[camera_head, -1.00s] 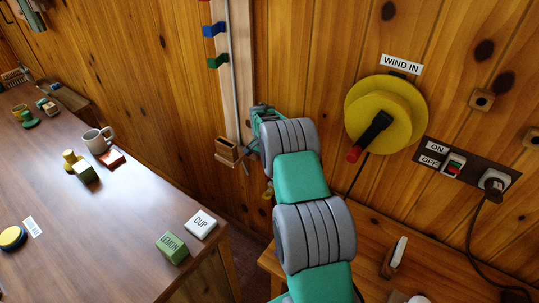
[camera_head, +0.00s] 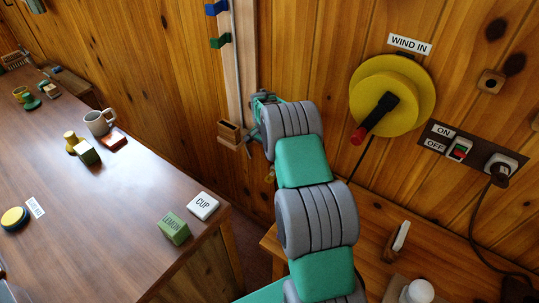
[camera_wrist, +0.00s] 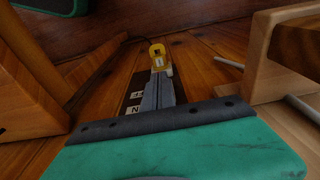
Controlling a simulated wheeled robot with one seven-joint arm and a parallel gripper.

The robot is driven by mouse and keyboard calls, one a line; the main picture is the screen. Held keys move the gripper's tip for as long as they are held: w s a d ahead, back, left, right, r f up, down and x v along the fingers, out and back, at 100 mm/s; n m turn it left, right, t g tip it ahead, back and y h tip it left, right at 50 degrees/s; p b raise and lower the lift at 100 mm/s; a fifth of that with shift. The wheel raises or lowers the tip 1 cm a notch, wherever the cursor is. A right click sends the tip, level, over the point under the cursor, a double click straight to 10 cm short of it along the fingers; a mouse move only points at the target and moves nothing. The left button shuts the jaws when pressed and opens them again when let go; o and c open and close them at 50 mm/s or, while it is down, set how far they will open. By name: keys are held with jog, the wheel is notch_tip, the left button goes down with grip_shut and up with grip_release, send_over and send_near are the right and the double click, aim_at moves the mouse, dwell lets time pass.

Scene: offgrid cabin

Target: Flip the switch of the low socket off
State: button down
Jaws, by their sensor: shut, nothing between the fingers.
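In the wrist view, a dark socket plate (camera_wrist: 136,92) with small white labels lies low between wooden parts. A yellow plug-like piece (camera_wrist: 157,52) with a pale face sits at its far end, with a dark cord leading off. My gripper (camera_wrist: 158,80) is shut and empty, its fingers over the plate and close to the yellow piece. I cannot tell whether they touch. The switch on this plate is hidden behind the fingers.
A higher wall socket (camera_head: 459,149) has ON and OFF labels, a red and green switch and a plug (camera_head: 499,168). A yellow WIND IN reel (camera_head: 420,95) is above it. A side table (camera_head: 450,270) and a counter (camera_head: 100,225) flank my arm. Wooden parts crowd both sides of my gripper.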

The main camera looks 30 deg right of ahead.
jog(key=shift+r, duration=0.75)
jog(key=shift+w+d+r+p, duration=0.1)
jog(key=shift+d+r+p, duration=0.05)
jog(key=shift+r+p, duration=0.25)
notch_tip(320, 180, up, 13)
jog(key=shift+b, duration=0.4)
jog(key=shift+f, duration=0.1)
